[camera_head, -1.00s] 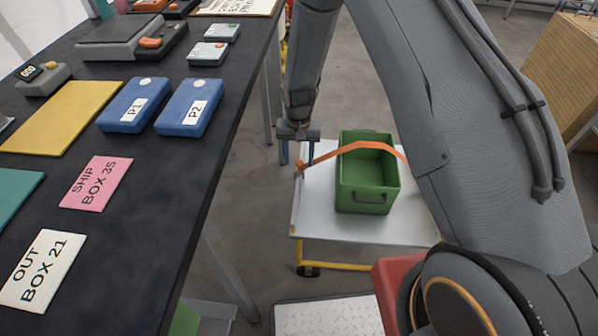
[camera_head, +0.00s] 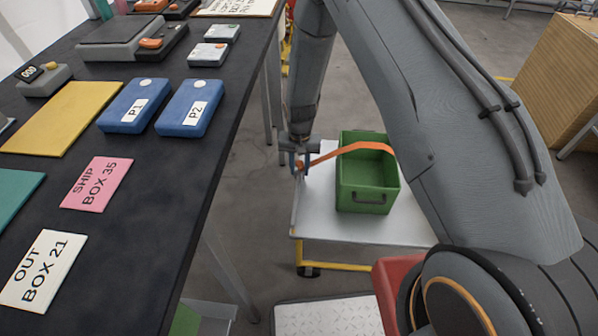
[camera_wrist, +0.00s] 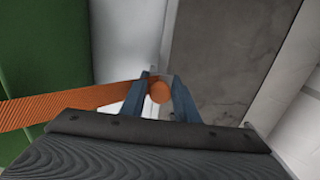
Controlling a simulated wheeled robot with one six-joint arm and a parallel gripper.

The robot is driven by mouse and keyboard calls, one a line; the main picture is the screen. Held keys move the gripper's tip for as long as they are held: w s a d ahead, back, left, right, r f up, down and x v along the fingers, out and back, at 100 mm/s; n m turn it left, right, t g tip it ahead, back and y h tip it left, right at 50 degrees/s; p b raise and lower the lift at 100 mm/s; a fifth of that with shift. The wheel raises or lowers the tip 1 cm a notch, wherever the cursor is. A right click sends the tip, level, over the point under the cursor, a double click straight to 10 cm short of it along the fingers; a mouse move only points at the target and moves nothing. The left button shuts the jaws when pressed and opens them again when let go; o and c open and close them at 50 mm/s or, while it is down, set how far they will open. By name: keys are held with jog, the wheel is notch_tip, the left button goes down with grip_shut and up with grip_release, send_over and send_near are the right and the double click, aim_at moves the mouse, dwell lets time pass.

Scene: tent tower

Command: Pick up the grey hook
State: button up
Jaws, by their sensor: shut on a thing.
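My gripper (camera_head: 300,164) is low at the left edge of the white cart, at the free end of an orange strap (camera_head: 350,148). In the wrist view its two blue fingers (camera_wrist: 161,97) are closed in on both sides of the strap's round orange end (camera_wrist: 160,91). A small pale grey curved piece, seemingly the grey hook (camera_wrist: 165,76), shows between the fingertips. Most of it is hidden by the fingers, and its shape is hard to make out. The strap runs from there across the green box (camera_head: 368,187).
The green box stands on the white cart top (camera_head: 320,215), which has a yellow frame (camera_head: 340,266). A black table (camera_head: 135,235) with blue boxes, cards and devices fills the left. Grey floor lies between table and cart.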

aim_at(300, 162)
notch_tip(300, 162, up, 10)
jog(key=shift+r, duration=0.1)
notch_tip(300, 162, up, 5)
jog(key=p, duration=0.3)
dwell(0.9)
jog(key=shift+d, duration=0.1)
jog(key=s+d+r+n+p, duration=0.2)
jog(key=s+d+r+p, duration=0.3)
jog(key=s+d, duration=0.7)
jog(key=shift+s+d+r, duration=0.4)
jog(key=shift+s+r, duration=0.25)
jog(key=shift+s, duration=0.3)
